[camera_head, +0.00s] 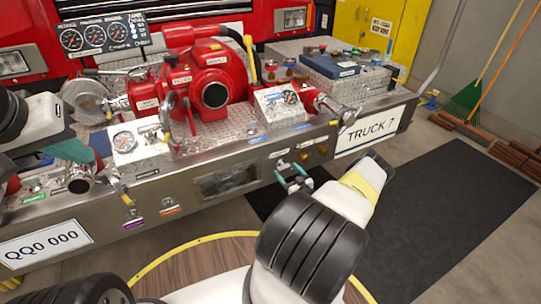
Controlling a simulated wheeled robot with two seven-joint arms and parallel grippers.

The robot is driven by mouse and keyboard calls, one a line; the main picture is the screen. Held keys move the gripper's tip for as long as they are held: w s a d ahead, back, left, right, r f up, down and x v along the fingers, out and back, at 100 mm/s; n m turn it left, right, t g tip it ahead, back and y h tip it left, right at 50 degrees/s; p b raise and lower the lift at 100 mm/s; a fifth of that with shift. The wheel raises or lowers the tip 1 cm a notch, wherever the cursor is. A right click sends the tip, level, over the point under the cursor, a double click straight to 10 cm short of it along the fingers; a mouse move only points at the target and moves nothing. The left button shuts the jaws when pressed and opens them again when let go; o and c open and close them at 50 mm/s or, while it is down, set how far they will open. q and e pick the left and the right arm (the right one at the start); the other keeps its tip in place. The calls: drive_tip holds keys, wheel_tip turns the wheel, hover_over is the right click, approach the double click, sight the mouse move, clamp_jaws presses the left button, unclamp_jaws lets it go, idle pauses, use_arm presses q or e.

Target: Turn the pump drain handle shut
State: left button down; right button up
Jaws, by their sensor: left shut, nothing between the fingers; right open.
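The red pump (200,78) sits on the diamond-plate bumper deck, with its round dark opening facing forward. I cannot tell for sure which handle is the drain handle. A yellow-tipped lever (127,198) hangs at the bumper's front left, above a purple label (134,222). Bronze knobs (314,152) sit on the front right. My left gripper (78,152) is at the left edge, shut and empty, over the left of the deck. My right gripper (295,180) is open and empty, in front of the bumper face below the bronze knobs. My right forearm hides the floor behind it.
A gauge panel (104,38) stands behind the pump. A gauge box (124,141) and a second control box (284,104) stand on the deck. A round wooden surface (205,268) with a yellow rim is below. A dark mat (440,220) lies clear at right.

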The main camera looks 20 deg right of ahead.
drive_tip(key=shift+w, duration=0.4)
drive_tip(key=c, duration=1.4)
drive_tip(key=shift+o, duration=0.2)
drive_tip(key=shift+m, duration=0.4)
drive_tip(key=o, duration=1.4)
drive_tip(key=shift+c, duration=0.2)
